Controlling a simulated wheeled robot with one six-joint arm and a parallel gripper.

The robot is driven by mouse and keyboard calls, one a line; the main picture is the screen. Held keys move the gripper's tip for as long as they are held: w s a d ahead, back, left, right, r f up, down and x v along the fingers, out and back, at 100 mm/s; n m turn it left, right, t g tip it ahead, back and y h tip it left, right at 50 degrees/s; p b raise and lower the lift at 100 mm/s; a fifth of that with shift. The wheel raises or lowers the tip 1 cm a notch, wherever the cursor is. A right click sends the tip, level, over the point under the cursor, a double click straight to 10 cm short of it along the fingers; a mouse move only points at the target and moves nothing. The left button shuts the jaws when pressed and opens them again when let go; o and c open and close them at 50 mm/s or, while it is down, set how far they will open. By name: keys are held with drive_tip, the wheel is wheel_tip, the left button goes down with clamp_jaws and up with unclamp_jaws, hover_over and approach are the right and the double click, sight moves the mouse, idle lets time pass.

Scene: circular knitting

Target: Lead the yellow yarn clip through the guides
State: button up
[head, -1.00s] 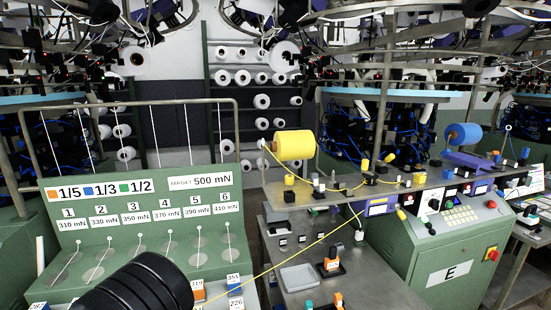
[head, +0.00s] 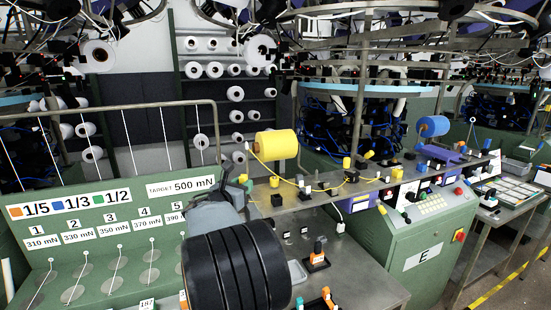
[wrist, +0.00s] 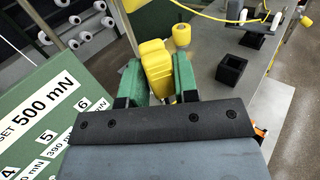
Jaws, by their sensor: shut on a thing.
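My gripper (wrist: 157,80) is shut on the yellow yarn clip (wrist: 154,62), a yellow block between its two green pads in the wrist view. In the head view my gripper (head: 238,182) is above the left end of the guide shelf, left of the yellow spool (head: 276,145); the clip is hidden there. Yellow yarn (head: 262,163) leaves the spool and runs along the guides (head: 304,188) on the shelf. Yellow yarn (wrist: 205,14) also shows at the top of the wrist view. Whether it joins the clip is not clear.
A yellow-topped post (wrist: 181,36) and an open black block (wrist: 231,70) stand close beyond my gripper. The green weight board (head: 110,215) is at left. A machine console (head: 425,225) is at right. A blue spool (head: 433,126) stands further along the shelf.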

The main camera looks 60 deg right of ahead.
drive_tip(key=s+d+r+m+g, duration=0.2)
drive_tip(key=s+d+r+g, duration=0.1)
drive_tip(key=s+d+r, duration=0.2)
drive_tip(key=s+r+p, duration=0.1)
drive_tip(key=s+r, duration=0.1)
drive_tip(key=s, duration=0.1)
drive_tip(key=shift+s+d+r+g, duration=0.25)
drive_tip(key=shift+d+g, duration=0.1)
drive_tip(key=shift+g, duration=0.05)
drive_tip(key=shift+a, duration=0.1)
drive_tip(key=shift+f+b, duration=1.3)
drive_tip(key=shift+f, duration=0.1)
drive_tip(key=shift+a+f+b, duration=0.1)
drive_tip(key=shift+f+b, duration=0.15)
drive_tip(key=shift+b, duration=0.1)
drive_tip(key=shift+f+b, duration=0.35)
drive_tip(key=shift+f, duration=0.3)
drive_tip(key=shift+f+b, duration=0.35)
drive_tip(key=shift+b, duration=0.25)
